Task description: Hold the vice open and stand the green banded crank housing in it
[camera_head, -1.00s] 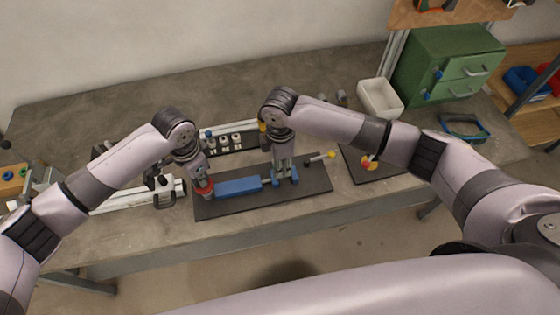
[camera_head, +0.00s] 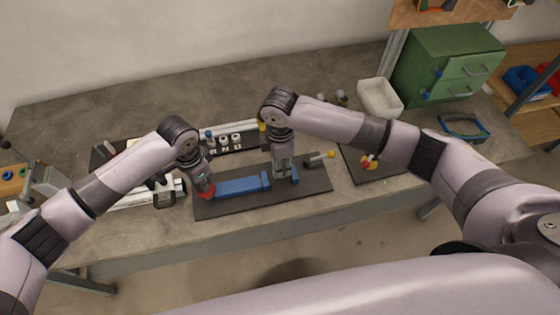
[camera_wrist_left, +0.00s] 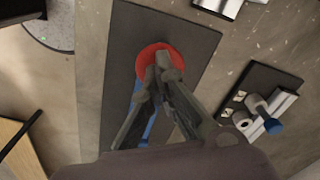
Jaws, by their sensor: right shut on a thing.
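The blue vice (camera_head: 238,187) lies on a dark mat (camera_head: 232,207), with a red round knob (camera_head: 207,192) at its left end. The knob also shows in the left wrist view (camera_wrist_left: 146,66). My left gripper (camera_head: 205,184) is at the knob with its fingers together; in the left wrist view its fingertips (camera_wrist_left: 165,66) meet over the red face. A blue sliding jaw (camera_head: 265,180) stands apart from the blue end jaw (camera_head: 295,175). My right gripper (camera_head: 283,172) is shut at the gap between these jaws. The crank housing in it is mostly hidden; its green band cannot be made out.
A rack (camera_head: 224,143) with several small parts stands behind the vice. A yellow-tipped lever (camera_head: 328,155) is to the right. A second dark mat (camera_head: 352,165), a white bin (camera_head: 381,98) and a green cabinet (camera_head: 452,70) stand further right. The back left bench is clear.

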